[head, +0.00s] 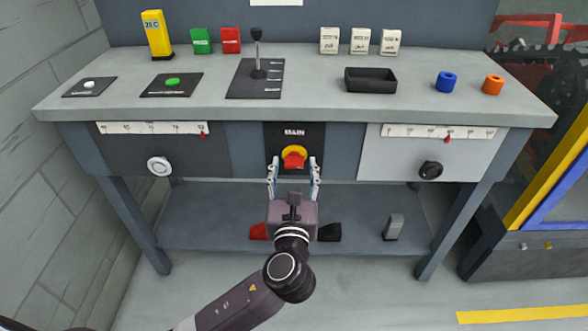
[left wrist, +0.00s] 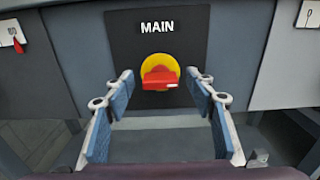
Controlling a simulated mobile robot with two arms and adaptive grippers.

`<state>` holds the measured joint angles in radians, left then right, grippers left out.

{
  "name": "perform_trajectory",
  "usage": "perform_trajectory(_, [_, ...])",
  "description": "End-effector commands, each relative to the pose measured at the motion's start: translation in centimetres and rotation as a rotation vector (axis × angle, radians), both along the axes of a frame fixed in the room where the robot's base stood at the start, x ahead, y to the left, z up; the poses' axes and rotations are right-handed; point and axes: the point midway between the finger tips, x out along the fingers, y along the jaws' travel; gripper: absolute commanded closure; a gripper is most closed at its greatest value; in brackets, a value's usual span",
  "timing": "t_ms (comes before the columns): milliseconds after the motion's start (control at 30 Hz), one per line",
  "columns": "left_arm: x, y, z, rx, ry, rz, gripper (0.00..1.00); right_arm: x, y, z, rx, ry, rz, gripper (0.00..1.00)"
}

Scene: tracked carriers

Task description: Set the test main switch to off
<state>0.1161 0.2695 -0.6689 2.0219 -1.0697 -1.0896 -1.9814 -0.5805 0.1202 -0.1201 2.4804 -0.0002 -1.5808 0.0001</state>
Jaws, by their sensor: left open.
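The main switch (head: 294,157) is a red handle on a yellow round plate, set in a dark panel marked MAIN on the front of the bench. In the left wrist view the red handle (left wrist: 160,79) lies about level, with a white mark at its lower right. My left gripper (head: 294,164) is open in front of the switch. In the left wrist view its fingers (left wrist: 160,84) stand to the left and right of the handle, with gaps, and hold nothing. I cannot tell how far the fingertips are from the panel. My right gripper is not in view.
A white knob (head: 159,165) and a black knob (head: 431,170) sit on the side panels under scales. The bench top (head: 310,103) carries a lever (head: 257,55), a black tray (head: 371,80), buttons and blocks. A lower shelf (head: 205,215) lies beneath.

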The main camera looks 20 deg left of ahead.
Motion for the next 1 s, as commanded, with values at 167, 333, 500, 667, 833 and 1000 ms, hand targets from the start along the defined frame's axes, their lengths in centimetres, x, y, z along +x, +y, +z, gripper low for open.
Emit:
perform_trajectory(167, [0.04, 0.02, 0.01, 0.000, 0.000, 0.000, 0.49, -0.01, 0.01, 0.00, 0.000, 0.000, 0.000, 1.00])
perform_trajectory(333, [0.02, 0.01, 0.01, -0.001, 0.000, 0.000, 0.65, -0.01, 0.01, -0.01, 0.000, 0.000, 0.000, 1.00])
perform_trajectory(500, [0.01, 0.01, 0.00, -0.001, 0.000, 0.000, 0.83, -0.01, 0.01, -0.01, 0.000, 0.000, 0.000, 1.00])
perform_trajectory(667, [0.00, 0.01, 0.00, -0.002, -0.001, 0.000, 0.91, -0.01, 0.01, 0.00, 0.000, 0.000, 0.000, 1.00])
perform_trajectory(833, [-0.01, 0.02, 0.04, -0.024, -0.006, 0.000, 0.91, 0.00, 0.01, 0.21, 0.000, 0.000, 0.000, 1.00])
perform_trajectory(1000, [-0.03, 0.04, 0.13, -0.092, -0.024, 0.000, 0.91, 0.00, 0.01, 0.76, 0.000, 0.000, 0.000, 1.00])
